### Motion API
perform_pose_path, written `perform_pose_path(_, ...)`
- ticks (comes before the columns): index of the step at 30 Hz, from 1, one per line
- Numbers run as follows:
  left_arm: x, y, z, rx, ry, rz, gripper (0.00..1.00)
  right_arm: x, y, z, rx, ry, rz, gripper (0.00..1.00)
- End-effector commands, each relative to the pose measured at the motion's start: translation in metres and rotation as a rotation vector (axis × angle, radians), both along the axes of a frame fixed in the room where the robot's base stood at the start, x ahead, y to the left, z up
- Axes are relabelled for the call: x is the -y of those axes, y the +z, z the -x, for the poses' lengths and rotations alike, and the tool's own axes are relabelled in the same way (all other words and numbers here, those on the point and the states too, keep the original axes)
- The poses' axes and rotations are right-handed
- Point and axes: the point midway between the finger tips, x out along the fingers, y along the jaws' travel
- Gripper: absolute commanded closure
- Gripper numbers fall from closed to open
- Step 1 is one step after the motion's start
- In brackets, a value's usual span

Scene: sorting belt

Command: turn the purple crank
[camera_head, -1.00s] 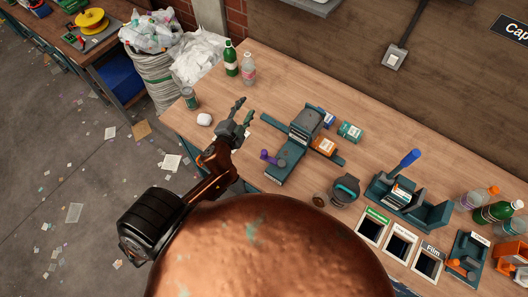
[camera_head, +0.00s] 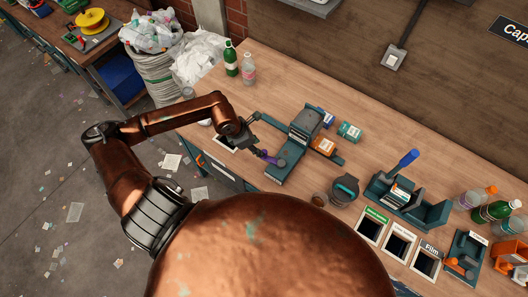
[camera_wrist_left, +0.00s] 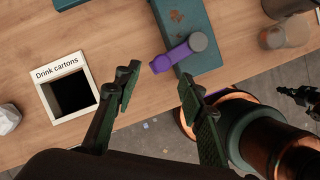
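The purple crank (camera_head: 268,157) sits at the near left side of a teal machine (camera_head: 280,172) on the bench. In the left wrist view the crank (camera_wrist_left: 172,58) is a purple handle reaching left from a grey round hub (camera_wrist_left: 198,41). My left gripper (camera_head: 256,148) is right by the crank's handle. In the left wrist view its two fingers (camera_wrist_left: 158,84) are apart with nothing between them, and the handle lies just beyond the tips. A dark jointed piece at the right edge of that view looks like my right gripper (camera_wrist_left: 299,97); its fingers are unclear.
A "Drink cartons" bin opening (camera_wrist_left: 72,92) lies left of the crank. Small boxes (camera_head: 350,131) stand behind the machine. A dark round device (camera_head: 344,189) and labelled bin openings (camera_head: 399,246) are to the right. Bottles (camera_head: 249,70) stand at the back left.

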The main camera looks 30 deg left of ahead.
Motion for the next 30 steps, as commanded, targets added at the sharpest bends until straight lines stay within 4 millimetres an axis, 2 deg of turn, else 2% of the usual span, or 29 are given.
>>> perform_pose_path(9, 0.014, -0.044, -0.013, -0.003, 0.0, 0.006, 0.63, 0.001, 0.009, -0.001, 0.002, 0.001, 0.001, 1.0)
perform_pose_path(15, 0.018, -0.063, -0.02, -0.002, 0.0, 0.004, 0.63, 0.001, 0.012, -0.002, 0.002, 0.001, 0.001, 1.0)
perform_pose_path(25, 0.019, -0.067, -0.021, -0.002, -0.001, 0.005, 0.63, -0.001, 0.012, -0.002, 0.003, 0.0, -0.001, 1.0)
perform_pose_path(30, 0.019, -0.067, -0.021, -0.002, -0.001, 0.005, 0.74, -0.003, 0.011, -0.002, 0.004, -0.001, -0.004, 1.0)
